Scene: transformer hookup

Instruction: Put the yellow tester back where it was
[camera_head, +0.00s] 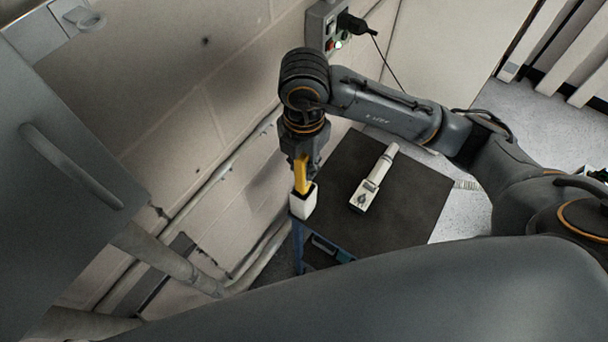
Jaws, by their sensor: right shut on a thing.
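The yellow tester (301,176) is upright, its lower end inside or just behind the rim of a small white holder (303,203); I cannot tell how deep it sits. The holder is at the near left corner of the dark-topped cart (400,215). My right gripper (301,158) points down from above and is shut on the tester's upper part, which its fingers partly hide. My left gripper is not in view.
A white handheld device (373,182) lies on the cart, right of the holder. A wall box (323,28) with a plugged black cable is above. Pipes (165,258) run along the wall at left, near a grey cabinet (60,190). The cart's right side is clear.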

